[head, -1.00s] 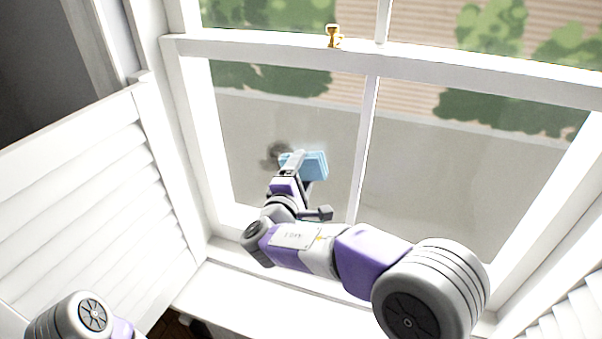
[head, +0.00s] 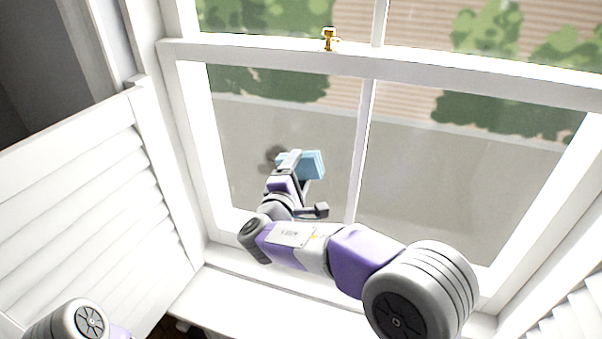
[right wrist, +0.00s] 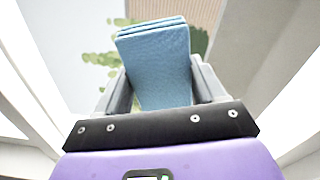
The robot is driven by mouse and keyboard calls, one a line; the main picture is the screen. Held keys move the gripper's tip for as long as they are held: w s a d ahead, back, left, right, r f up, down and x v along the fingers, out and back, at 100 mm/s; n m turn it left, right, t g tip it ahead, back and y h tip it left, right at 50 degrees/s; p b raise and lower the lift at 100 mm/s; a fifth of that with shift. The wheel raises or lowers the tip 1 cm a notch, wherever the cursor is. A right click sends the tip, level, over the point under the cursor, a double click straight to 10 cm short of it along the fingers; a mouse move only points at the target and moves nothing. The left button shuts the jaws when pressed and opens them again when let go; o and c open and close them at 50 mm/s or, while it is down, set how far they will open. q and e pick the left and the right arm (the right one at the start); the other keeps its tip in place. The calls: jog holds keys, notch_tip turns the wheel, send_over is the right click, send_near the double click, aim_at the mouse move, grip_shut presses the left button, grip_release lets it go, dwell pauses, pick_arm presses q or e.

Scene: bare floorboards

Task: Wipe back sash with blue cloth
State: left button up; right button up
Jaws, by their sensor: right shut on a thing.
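The blue cloth (head: 312,165) is a folded light-blue pad at the lower left pane of the window. My right gripper (head: 297,165) is shut on it; in the right wrist view the cloth (right wrist: 158,65) stands up between the two fingers (right wrist: 160,90). The window sash (head: 400,72) is a white frame with glass panes and a gold latch (head: 329,39) on its cross rail. A dark smudge (head: 274,153) shows just left of the cloth. I cannot tell whether the cloth touches the glass. My left gripper is out of view; only part of my left arm shows.
A white louvred shutter (head: 95,205) stands open on the left, and another (head: 570,310) is at the lower right. A white sill (head: 260,300) runs below the window. A thin vertical bar (head: 362,150) divides the lower panes, close right of the cloth.

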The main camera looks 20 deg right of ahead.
aim_at(255, 153)
jog(key=shift+w+a, duration=0.65)
jog(key=shift+a, duration=0.25)
jog(key=shift+w+a, duration=0.6)
jog(key=shift+a, duration=0.25)
jog(key=shift+w+a, duration=0.65)
jog(key=shift+a, duration=0.25)
jog(key=shift+w+a, duration=0.5)
jog(key=shift+a, duration=0.3)
jog(key=shift+w+a, duration=0.45)
jog(key=shift+a, duration=0.3)
jog(key=shift+w+a+r+p, duration=0.1)
jog(key=shift+w+a+p, duration=0.45)
jog(key=shift+a, duration=0.15)
jog(key=shift+w+a+p, duration=0.4)
jog(key=shift+w+a, duration=0.1)
jog(key=shift+a, duration=0.2)
jog(key=shift+b, duration=0.4)
jog(key=shift+s+d+f+b, duration=0.2)
jog(key=shift+d+b, duration=0.05)
jog(key=shift+b, duration=0.3)
jog(key=shift+s+d+b, duration=0.95)
jog(key=shift+d+b, duration=0.3)
jog(key=shift+b, duration=0.15)
